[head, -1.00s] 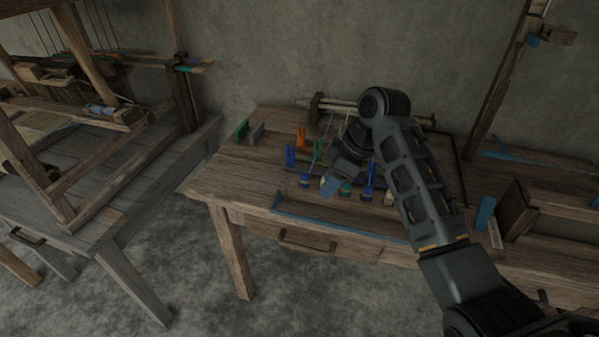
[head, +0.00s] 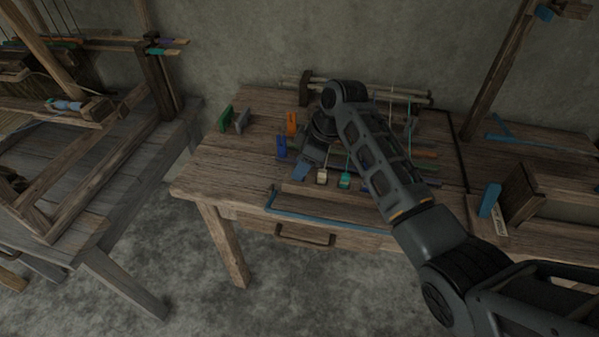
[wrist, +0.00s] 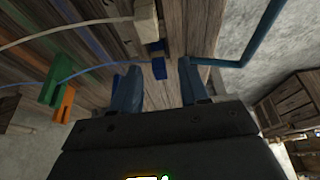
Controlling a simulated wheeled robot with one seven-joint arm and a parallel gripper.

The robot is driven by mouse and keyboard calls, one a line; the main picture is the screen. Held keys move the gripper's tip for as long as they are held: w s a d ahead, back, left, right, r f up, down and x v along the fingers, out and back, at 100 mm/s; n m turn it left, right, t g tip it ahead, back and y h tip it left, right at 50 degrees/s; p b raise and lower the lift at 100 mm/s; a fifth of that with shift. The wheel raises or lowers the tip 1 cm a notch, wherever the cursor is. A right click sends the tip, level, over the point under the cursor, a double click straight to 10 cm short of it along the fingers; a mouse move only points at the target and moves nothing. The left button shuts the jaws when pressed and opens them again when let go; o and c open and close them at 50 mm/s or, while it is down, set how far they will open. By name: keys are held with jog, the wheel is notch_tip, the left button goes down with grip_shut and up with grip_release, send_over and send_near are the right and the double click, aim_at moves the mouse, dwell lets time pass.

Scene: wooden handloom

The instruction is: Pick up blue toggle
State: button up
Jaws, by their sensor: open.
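The blue toggle (wrist: 158,69) shows in the wrist view as a small dark blue block. It lies between the two fingers of my gripper (wrist: 157,62), with visible space on both sides. My gripper is open and holds nothing. In the head view my gripper (head: 301,171) is low over the front part of the wooden table (head: 225,178), and I cannot make out the blue toggle there; the gripper seems to cover it. I cannot tell how high the fingers are above the toggle.
A cream toggle (head: 322,177) and a teal toggle (head: 345,181) stand to the right of my gripper. A blue upright piece (head: 282,146) stands close behind-left, an orange one (head: 292,123) behind it. Green and grey pieces (head: 225,118) stand at the left. A blue rail (head: 315,218) edges the front.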

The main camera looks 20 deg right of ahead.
jog(key=shift+x, duration=0.85)
grip_shut()
